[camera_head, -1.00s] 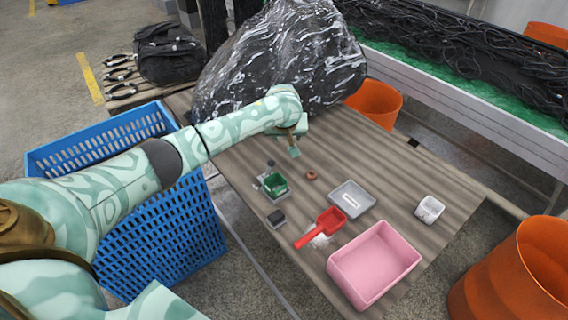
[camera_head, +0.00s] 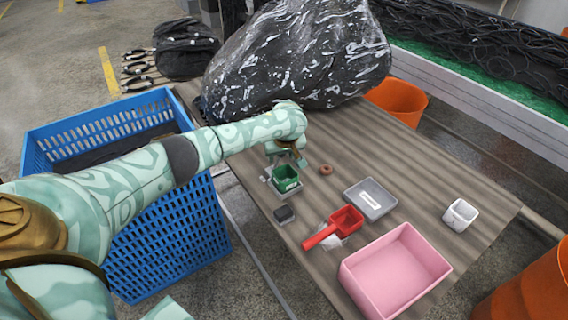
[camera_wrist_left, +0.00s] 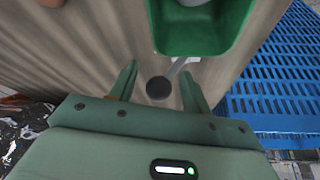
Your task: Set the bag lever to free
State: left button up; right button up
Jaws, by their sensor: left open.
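The bag lever shows in the left wrist view as a short grey rod with a dark round knob (camera_wrist_left: 158,88). The rod runs from the knob toward the green container (camera_wrist_left: 195,45). My left gripper (camera_wrist_left: 160,76) is open, and the knob appears between its two fingers, with a gap on each side. I cannot tell how far below the fingers the knob is. In the head view my left gripper (camera_head: 287,160) is just behind the green container (camera_head: 286,178) and mostly hides the lever there. My right gripper is not in view.
On the table (camera_head: 425,170) are a red scoop (camera_head: 346,220), a grey tray (camera_head: 370,198), a pink bin (camera_head: 395,272), a white cup (camera_head: 460,214) and a brown ring (camera_head: 326,169). A blue crate (camera_head: 170,235) is left; a large black bag (camera_head: 300,60) stands behind.

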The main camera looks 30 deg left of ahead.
pick_arm(q)
jog(key=shift+b+x, duration=0.3)
jog(key=shift+x, duration=0.5)
jog(key=shift+r, duration=0.1)
grip_shut()
jog(key=shift+s, duration=0.1)
